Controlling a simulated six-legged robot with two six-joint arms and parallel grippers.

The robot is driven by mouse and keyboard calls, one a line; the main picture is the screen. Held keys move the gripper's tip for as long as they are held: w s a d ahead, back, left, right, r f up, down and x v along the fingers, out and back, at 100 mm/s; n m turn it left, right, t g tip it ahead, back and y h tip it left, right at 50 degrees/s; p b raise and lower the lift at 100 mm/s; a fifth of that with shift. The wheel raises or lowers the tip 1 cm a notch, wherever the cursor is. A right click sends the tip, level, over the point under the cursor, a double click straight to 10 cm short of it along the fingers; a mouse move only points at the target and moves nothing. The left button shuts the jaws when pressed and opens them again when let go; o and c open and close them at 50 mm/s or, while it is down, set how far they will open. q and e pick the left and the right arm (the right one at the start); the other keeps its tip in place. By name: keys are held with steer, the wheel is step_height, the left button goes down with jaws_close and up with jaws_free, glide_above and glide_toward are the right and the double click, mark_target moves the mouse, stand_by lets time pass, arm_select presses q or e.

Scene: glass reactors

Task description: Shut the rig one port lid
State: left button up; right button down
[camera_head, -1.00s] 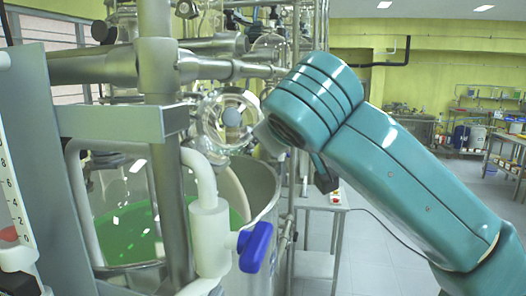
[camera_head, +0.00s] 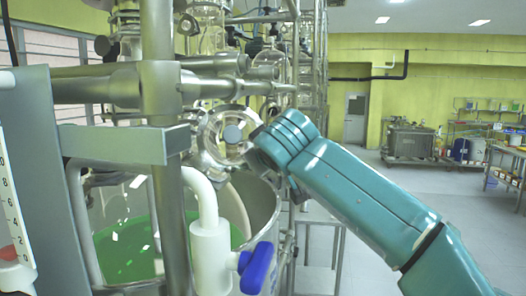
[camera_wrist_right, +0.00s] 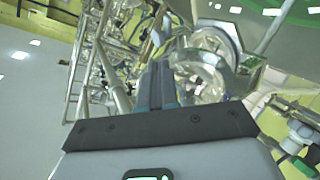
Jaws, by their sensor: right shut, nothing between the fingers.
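A round glass port (camera_head: 228,137) with a grey disc at its centre sits on the glass rig, left of the end of my right arm. I cannot tell its lid apart from the ring or how far it stands open. In the right wrist view, round glass port parts (camera_wrist_right: 207,76) lie just beyond and right of the fingers. My right gripper (camera_wrist_right: 163,82) is shut and empty, close to this glass; contact cannot be told. In the head view my teal right arm hides its fingers. My left gripper is not in view.
Steel pipes and a vertical post (camera_head: 160,60) stand left of the port. A steel vessel with green liquid (camera_head: 125,250) is below. A white pipe with a blue valve handle (camera_head: 257,267) stands in front.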

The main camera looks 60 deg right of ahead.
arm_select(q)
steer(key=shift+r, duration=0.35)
arm_select(e)
steer(key=shift+x, duration=0.95)
steer(key=shift+w, duration=0.1)
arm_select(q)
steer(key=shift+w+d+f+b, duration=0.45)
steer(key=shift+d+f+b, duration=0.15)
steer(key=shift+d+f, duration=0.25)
arm_select(e)
steer(key=w+a+f+x, duration=0.1)
steer(key=x, duration=1.3)
steer(key=shift+w+a+f, duration=0.2)
steer(key=shift+w+a, duration=0.1)
steer(key=shift+a, duration=0.05)
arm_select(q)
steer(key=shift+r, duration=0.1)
arm_select(e)
steer(key=shift+r, duration=0.1)
